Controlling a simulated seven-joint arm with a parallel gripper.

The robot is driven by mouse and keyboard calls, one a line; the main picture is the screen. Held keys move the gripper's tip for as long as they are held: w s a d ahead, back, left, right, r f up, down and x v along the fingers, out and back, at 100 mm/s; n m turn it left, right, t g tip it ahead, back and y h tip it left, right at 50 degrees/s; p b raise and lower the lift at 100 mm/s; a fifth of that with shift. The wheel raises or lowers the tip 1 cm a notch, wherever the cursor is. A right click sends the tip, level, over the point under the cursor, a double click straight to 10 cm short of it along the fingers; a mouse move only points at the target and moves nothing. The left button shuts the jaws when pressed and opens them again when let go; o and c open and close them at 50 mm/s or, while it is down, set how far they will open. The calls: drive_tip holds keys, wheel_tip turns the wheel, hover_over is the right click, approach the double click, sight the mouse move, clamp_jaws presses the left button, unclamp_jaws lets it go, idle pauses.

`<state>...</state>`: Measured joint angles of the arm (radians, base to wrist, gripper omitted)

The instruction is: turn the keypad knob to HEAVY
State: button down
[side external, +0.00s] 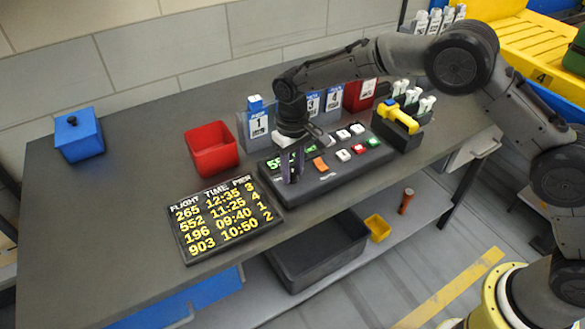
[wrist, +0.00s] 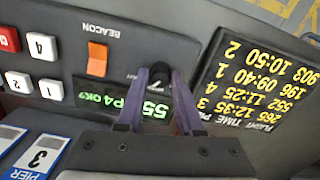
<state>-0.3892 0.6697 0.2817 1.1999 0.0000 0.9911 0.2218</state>
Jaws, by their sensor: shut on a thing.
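The dark keypad panel (side external: 325,183) lies on the grey table, with coloured buttons and a green-lettered display (wrist: 157,104). My gripper (side external: 290,178) points down at the panel's left end. In the wrist view my gripper (wrist: 160,76) has its two purple-grey fingers on either side of a small dark knob (wrist: 160,67). The fingers are shut on it. The knob is mostly hidden in the side view. Its markings are too small and covered to read, so I cannot tell which setting it points to. The display partly reads "P4 OK?".
A flight board (side external: 222,220) lies just left of the keypad. A red bin (side external: 211,150), a blue lidded box (side external: 78,136) and numbered pier holders (side external: 257,124) stand behind. An orange switch (wrist: 97,59) is near my fingers.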

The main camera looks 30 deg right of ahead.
sight(292, 172)
drive_tip(key=shift+r+m, duration=0.1)
drive_tip(key=shift+m, duration=0.8)
drive_tip(key=c, duration=0.6)
unclamp_jaws()
drive_tip(key=shift+o, duration=0.2)
wheel_tip(292, 172, up, 14)
